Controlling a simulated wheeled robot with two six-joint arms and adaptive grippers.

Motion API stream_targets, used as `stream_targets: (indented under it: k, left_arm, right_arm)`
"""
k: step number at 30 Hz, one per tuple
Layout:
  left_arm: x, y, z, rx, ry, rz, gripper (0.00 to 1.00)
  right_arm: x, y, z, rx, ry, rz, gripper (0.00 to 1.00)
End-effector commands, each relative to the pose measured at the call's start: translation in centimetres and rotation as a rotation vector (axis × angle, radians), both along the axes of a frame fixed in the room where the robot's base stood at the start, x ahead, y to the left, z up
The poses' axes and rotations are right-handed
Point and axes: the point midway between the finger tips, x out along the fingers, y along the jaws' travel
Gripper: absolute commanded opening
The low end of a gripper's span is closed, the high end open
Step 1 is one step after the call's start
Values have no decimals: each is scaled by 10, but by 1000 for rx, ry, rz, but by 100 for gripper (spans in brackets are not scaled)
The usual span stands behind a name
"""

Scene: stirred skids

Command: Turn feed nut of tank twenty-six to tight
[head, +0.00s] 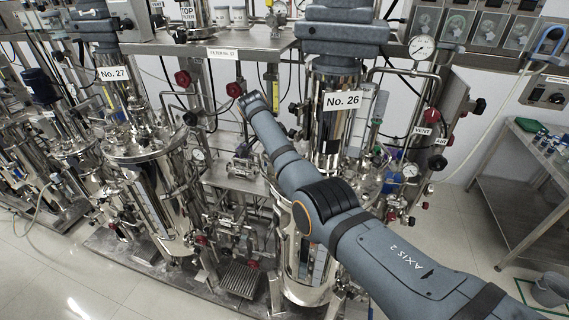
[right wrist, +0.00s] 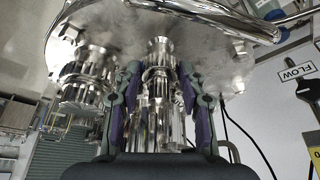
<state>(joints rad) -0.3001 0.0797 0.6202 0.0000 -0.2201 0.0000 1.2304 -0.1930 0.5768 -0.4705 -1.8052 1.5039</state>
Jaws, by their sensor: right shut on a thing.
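Tank twenty-six is the shiny steel vessel (head: 330,145) with the "No. 26" sign (head: 342,101), partly covered by my right arm in the head view. The right wrist view looks up at a polished round plate (right wrist: 215,50) with metal fittings hanging below it. My right gripper (right wrist: 160,100) has its purple-padded fingers on both sides of a ribbed metal nut (right wrist: 157,82) and is shut on it. I cannot read any mark showing whether the nut is loose or tight. My left gripper is not in view.
A second ribbed fitting (right wrist: 88,72) hangs close to the left of my right gripper. A bent pipe (right wrist: 245,15) and a "FLOW" sign (right wrist: 297,72) are to the right. Tank twenty-seven (head: 150,185) stands to the left, with red-knobbed valves (head: 183,78) between the tanks.

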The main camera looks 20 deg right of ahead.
Motion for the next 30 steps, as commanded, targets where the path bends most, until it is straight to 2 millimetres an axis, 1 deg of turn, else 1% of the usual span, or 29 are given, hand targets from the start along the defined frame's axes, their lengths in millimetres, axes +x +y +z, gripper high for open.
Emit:
stream_targets:
  k: [9, 23, 24, 29, 30]
  left_arm:
    - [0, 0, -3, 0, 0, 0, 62]
    - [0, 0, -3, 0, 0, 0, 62]
    - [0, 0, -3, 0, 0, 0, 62]
    - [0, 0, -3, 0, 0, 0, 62]
    - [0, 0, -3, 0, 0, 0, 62]
  right_arm:
    - [0, 1, -1, 3, 3, -49, 9]
    - [0, 1, -1, 3, 3, -55, 9]
    - [0, 1, -1, 3, 3, -55, 41]
    - [0, 1, -1, 2, 1, -55, 63]
    - [0, 1, -1, 2, 1, -56, 63]
